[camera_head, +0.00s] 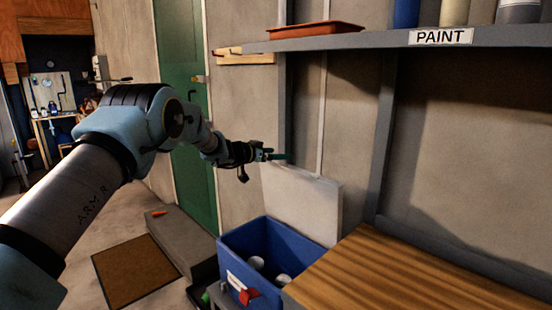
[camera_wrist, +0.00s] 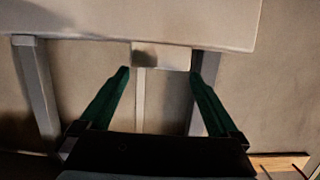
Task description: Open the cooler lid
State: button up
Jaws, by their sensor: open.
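My gripper (camera_head: 278,156) is at the lid's top edge. In the wrist view its green fingers (camera_wrist: 160,74) are apart, with the tab between or just beyond their tips. I cannot tell whether they touch it.
A wooden worktop (camera_head: 400,275) is right of the cooler. A grey shelf (camera_head: 400,38) marked PAINT, holding an orange tray (camera_head: 315,31), hangs above. A grey step (camera_head: 170,240) and brown mat (camera_head: 137,270) lie left, before a green door (camera_head: 180,100).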

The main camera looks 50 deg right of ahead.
jog(key=b+v, duration=0.4)
jog(key=v, duration=0.6)
jog(key=shift+a+f, duration=0.2)
jog(key=shift+a, duration=0.2)
jog(key=shift+w, duration=0.1)
